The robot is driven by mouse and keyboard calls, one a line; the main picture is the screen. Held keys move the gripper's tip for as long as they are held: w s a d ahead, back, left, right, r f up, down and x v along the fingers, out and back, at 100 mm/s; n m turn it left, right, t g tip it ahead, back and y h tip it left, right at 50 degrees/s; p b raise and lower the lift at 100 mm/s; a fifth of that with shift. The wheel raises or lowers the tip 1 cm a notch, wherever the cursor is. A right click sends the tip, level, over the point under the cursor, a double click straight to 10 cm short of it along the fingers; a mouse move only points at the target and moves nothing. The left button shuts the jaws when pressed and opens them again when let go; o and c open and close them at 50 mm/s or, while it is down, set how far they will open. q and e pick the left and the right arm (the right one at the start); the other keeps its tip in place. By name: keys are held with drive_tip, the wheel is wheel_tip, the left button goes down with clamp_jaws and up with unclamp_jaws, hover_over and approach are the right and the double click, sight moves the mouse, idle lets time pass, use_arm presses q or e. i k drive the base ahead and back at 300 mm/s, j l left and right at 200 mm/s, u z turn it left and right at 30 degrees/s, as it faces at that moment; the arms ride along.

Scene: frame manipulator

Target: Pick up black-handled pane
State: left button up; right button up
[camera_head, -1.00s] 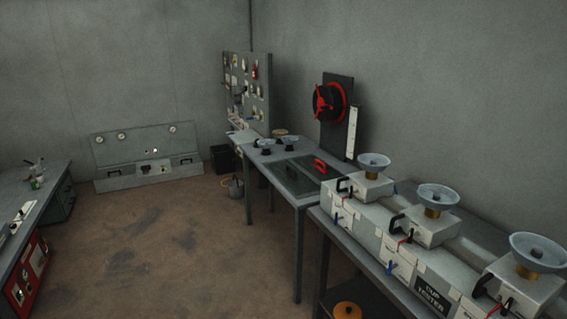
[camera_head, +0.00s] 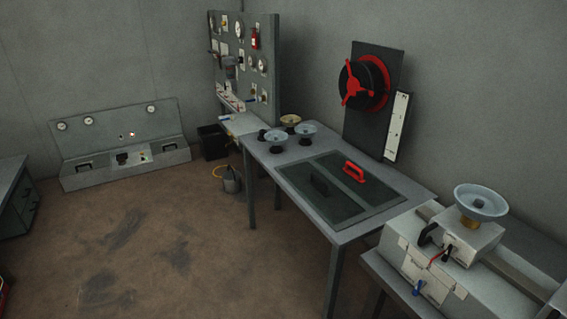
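Two dark panes lie side by side on a grey table right of centre. The black-handled pane (camera_head: 304,203) is the left one, and its black handle (camera_head: 319,184) stands up near its middle. The red-handled pane (camera_head: 376,192) lies to its right, with a bright red handle (camera_head: 354,172). Neither of my grippers shows in the head view, and nothing touches the panes.
The grey table (camera_head: 414,190) also bears several bowl-shaped pieces (camera_head: 276,138) at its far end. A black board with a red-spoked wheel (camera_head: 362,84) stands behind it. A bench with a dish-topped device (camera_head: 480,203) is at right. Open floor (camera_head: 170,250) lies to the left.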

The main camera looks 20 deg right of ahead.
sight(334, 203)
drive_tip(key=i+z, duration=0.3)
drive_tip(key=i, duration=0.15)
drive_tip(key=i+j+z, duration=0.25)
drive_tip(key=i, duration=0.15)
drive_tip(key=i+j+z, duration=0.5)
drive_tip(key=z, duration=0.15)
drive_tip(key=i+j+z, duration=0.55)
drive_tip(key=j+z, duration=0.15)
drive_tip(key=i+j+z, duration=0.15)
drive_tip(key=j+z, duration=0.25)
drive_tip(key=i+j+z, duration=0.1)
drive_tip(key=j+z, duration=0.25)
drive_tip(key=j, duration=0.05)
